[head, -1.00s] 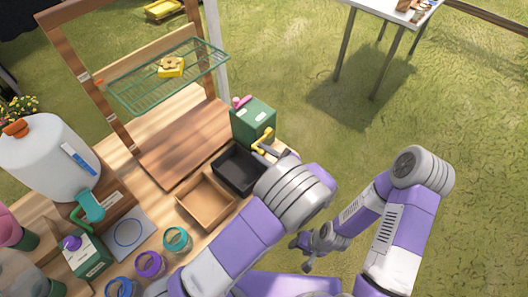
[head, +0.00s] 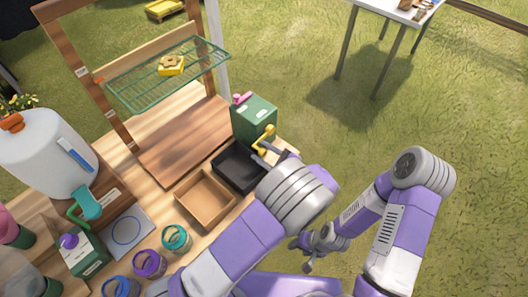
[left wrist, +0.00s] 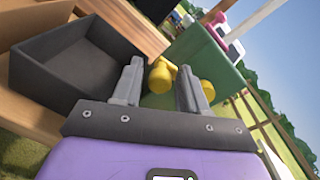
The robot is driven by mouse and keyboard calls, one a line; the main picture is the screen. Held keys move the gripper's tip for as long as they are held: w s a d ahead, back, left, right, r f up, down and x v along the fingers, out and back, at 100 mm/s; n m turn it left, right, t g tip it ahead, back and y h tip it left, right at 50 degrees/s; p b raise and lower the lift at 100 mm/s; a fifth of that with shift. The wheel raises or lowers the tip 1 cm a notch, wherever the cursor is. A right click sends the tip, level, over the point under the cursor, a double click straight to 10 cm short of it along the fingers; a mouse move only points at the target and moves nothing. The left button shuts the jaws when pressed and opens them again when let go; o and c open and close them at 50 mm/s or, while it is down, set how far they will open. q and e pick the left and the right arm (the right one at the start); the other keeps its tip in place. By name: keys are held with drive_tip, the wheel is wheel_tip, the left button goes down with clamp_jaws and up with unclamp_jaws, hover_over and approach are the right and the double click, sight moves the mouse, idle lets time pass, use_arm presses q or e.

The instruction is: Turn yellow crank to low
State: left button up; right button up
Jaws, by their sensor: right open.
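The yellow crank (head: 265,137) is on the front of a green box (head: 254,117) at the right end of the wooden bench. In the left wrist view a rounded yellow end of the crank (left wrist: 161,76) shows between my left fingers, and another yellow part is behind the right finger. My left gripper (left wrist: 160,85) is open at the crank, its fingers apart; in the head view my forearm hides most of it. I cannot tell whether a finger touches the crank. My right gripper (head: 308,253) is open and empty, low beside the bench.
A black tray (head: 226,178) and a wooden tray (head: 188,203) are on the bench close to the crank. A pink handle (head: 242,98) is on top of the green box. A green wire shelf (head: 150,90) stands behind.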

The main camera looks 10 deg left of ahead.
use_arm(q)
drive_tip(key=shift+o, duration=0.4)
drive_tip(key=shift+r, duration=0.1)
wheel_tip(320, 180, up, 9)
drive_tip(key=p, duration=0.3)
drive_tip(key=shift+r, duration=0.45)
drive_tip(key=shift+c, duration=0.4)
